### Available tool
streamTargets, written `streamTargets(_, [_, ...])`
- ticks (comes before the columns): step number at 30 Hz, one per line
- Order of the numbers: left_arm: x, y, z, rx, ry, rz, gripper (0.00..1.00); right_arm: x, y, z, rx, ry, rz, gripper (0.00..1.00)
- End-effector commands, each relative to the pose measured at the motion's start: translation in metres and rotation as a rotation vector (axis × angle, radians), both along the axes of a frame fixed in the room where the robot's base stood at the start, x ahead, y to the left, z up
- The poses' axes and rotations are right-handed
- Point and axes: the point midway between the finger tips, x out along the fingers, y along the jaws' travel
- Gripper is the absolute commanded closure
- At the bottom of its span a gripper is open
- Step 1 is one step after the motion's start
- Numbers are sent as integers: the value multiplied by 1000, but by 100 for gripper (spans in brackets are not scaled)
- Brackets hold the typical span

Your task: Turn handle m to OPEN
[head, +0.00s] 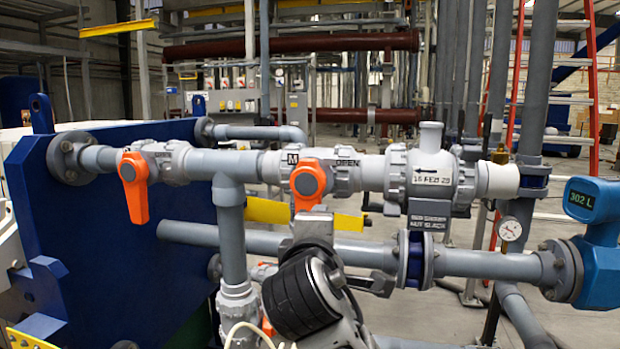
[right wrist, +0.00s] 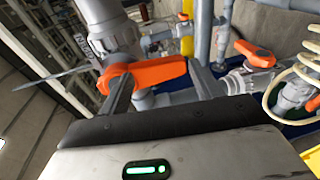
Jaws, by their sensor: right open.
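Handle m (head: 307,180) is an orange lever on the grey valve marked M, in the middle of the head view. Its lever points down from the hub, and the word OPEN (head: 347,162) stands to the right of the hub. My right gripper (head: 308,212) is just below the hub at the lever's lower end. In the right wrist view, the orange lever (right wrist: 150,72) lies between the two spread fingers of my right gripper (right wrist: 158,72). I cannot tell whether either finger touches it. My left gripper is not in view.
A second orange handle (head: 134,186) hangs down on the valve to the left. A grey pipe (head: 275,242) runs across below, behind my arm. A pressure gauge (head: 510,229) and a blue meter (head: 593,212) stand at the right. A blue plate (head: 95,245) fills the left.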

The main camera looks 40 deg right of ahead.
Motion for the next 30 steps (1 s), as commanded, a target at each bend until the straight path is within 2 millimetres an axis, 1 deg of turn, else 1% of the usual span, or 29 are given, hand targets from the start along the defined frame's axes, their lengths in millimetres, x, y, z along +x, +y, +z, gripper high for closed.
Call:
streamTargets(1, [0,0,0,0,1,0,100,-2,-5,25,-51,-26,-30,36])
streamTargets(3, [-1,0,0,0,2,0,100,-7,-10,48,-102,-40,-69,36])
streamTargets(6, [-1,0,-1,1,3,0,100,-12,-14,66,-139,-53,-103,36])
streamTargets(8, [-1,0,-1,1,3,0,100,-13,-15,69,-138,-65,-112,36])
streamTargets(11, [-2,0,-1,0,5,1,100,-13,-15,66,-96,-112,-121,36])
streamTargets(14, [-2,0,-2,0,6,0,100,-11,-13,58,-9,-198,-127,36])
streamTargets(25, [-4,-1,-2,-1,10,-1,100,-2,-5,24,416,-631,-167,36])
streamTargets(30, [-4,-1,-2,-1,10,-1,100,10,5,18,619,-835,-182,36])
